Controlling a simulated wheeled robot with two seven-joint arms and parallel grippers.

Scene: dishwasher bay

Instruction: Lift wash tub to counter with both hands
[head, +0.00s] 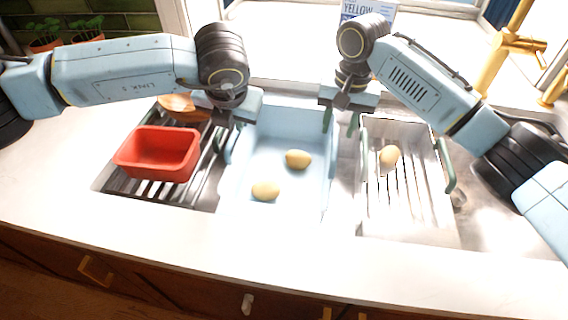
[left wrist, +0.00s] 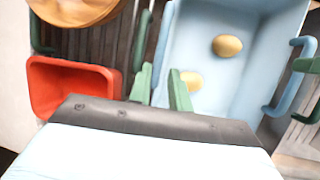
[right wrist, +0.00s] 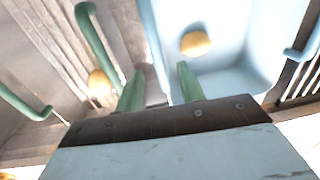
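The wash tub is a light blue open tub (head: 285,125) in the middle of the sink bay, with two yellowish potato-like items (head: 298,159) inside. My left gripper (head: 225,132) is at its left side; in the left wrist view its green fingers (left wrist: 164,88) are apart, around the tub's left edge or handle. My right gripper (head: 340,124) is at its right side; in the right wrist view its fingers (right wrist: 159,90) are apart, with the tub's right edge between them. The left wrist view shows the tub's right blue handle (left wrist: 288,85). Whether the fingers touch the tub cannot be told.
A red tub (head: 158,150) sits on a dark rack at left, with a wooden bowl (head: 177,103) behind it. A pale green-handled rack basket (head: 400,205) holding one similar item (head: 390,156) stands close at right. The front counter (head: 280,255) is clear. A brass tap (head: 497,60) stands back right.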

